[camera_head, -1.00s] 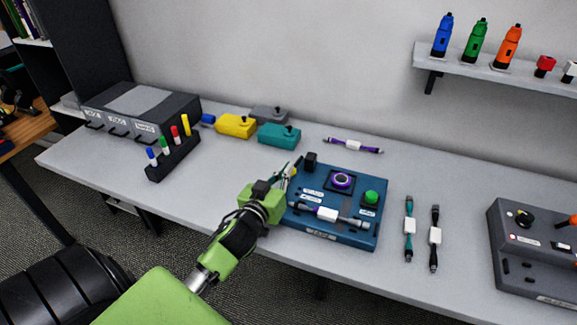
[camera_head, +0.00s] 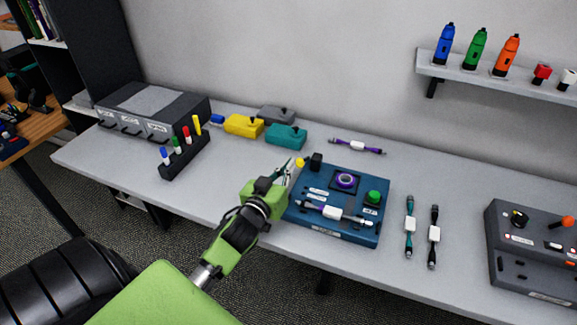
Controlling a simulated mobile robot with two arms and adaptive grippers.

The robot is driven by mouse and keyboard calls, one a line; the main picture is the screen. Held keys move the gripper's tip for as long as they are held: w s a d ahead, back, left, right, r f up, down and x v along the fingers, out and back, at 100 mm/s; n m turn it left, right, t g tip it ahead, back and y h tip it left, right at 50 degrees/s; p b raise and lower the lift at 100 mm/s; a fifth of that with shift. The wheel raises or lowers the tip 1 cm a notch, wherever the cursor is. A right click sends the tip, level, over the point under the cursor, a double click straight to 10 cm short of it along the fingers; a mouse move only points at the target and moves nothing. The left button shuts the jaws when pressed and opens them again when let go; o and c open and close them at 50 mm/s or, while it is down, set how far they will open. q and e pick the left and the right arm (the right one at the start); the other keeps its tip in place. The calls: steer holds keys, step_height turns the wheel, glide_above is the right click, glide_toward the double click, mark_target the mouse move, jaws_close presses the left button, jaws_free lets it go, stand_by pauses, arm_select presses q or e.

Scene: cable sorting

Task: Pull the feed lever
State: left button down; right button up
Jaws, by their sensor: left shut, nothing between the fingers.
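A blue device box (camera_head: 362,183) sits on the grey bench, with a purple ring, a green button and a white-bodied cable (camera_head: 333,212) lying across its front. A lever with a yellow knob (camera_head: 300,162) stands at its back left corner, beside a black block (camera_head: 316,161); its shaft is mostly hidden by my fingers. My left gripper (camera_head: 294,170) is shut and empty at the box's left edge, its fingertips close to the yellow knob; I cannot tell whether they touch. My right gripper is not in view.
A grey panel box (camera_head: 507,248) with an orange-tipped lever (camera_head: 562,222) stands at the right. Two cables (camera_head: 410,226) lie between the boxes. A purple cable (camera_head: 357,146), teal and yellow boxes, a marker rack (camera_head: 184,157) and a drawer unit lie behind and left.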

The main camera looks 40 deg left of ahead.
arm_select(q)
steer(key=b+v, duration=0.2)
steer(key=v, duration=0.7)
steer(key=shift+f, duration=0.85)
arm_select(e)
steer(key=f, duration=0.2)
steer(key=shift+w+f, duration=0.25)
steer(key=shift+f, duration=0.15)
